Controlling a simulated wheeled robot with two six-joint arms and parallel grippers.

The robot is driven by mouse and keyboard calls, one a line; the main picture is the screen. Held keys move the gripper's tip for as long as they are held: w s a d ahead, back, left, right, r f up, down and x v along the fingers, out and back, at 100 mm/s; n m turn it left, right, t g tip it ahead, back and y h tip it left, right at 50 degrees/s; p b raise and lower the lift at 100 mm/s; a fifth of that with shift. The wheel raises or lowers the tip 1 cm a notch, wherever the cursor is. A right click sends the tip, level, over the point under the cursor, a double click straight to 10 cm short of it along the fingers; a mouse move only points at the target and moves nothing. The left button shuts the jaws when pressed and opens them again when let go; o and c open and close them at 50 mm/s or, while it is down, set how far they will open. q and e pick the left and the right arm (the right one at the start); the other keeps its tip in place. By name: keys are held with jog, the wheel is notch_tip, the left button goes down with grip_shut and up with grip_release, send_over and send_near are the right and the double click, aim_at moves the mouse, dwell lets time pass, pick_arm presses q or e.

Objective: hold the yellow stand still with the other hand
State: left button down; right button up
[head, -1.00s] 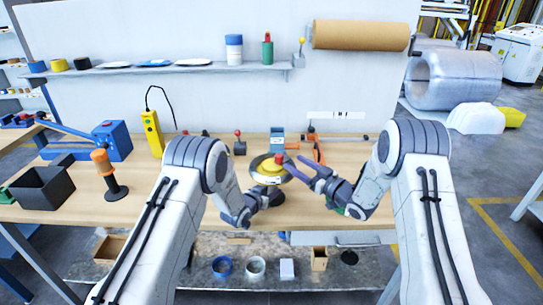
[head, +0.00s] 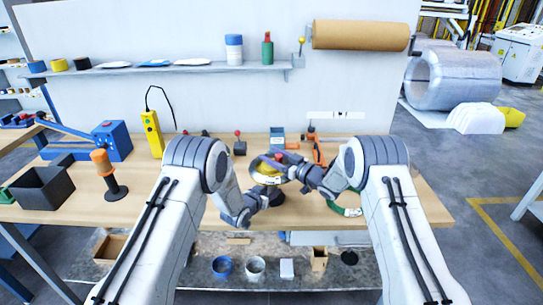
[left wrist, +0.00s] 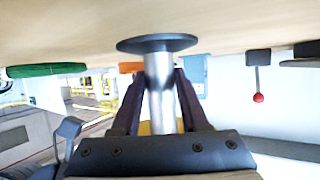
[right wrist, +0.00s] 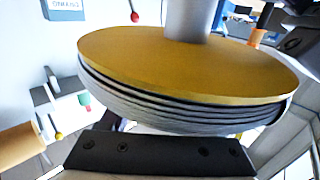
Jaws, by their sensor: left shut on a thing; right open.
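The yellow stand (head: 270,178) is upright near the front middle of the bench, with a ring-shaped coil around its yellow top. In the left wrist view its silver post (left wrist: 158,98) rises from a dark round base (left wrist: 157,43). My left gripper (head: 268,194) is shut on this post, one finger on each side. The right wrist view shows the yellow disc (right wrist: 185,62) large, with the grey layered coil (right wrist: 180,115) against it. My right gripper (head: 284,163) is open at the coil's right and far side. Its fingertips are mostly hidden behind the coil.
A green ring (head: 346,210) lies right of the stand, close to my right arm. An orange tool (head: 318,153) and a light-blue box (head: 277,140) stand behind. A yellow control box (head: 152,134) and a black bin (head: 42,187) are at left.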

jog(key=shift+w+a, duration=0.15)
jog(key=shift+c, duration=0.3)
grip_shut()
jog(key=m+t+h, duration=0.3)
jog(key=h, duration=0.1)
jog(key=shift+w+d+r+m, duration=0.1)
jog(key=shift+w+d+m, duration=0.15)
jog(key=shift+m, duration=0.05)
jog(key=shift+w+d+m+t+h, duration=0.1)
jog(key=shift+d+m+t+h, duration=0.1)
jog(key=shift+m+t+h, duration=0.6)
jog(key=shift+w+d+m+t+h, duration=0.15)
jog(key=shift+m+h, duration=0.4)
jog(key=shift+h, duration=0.8)
jog(key=shift+d+m+t+h, duration=0.3)
jog(key=shift+m+h, duration=0.35)
jog(key=shift+h, duration=0.4)
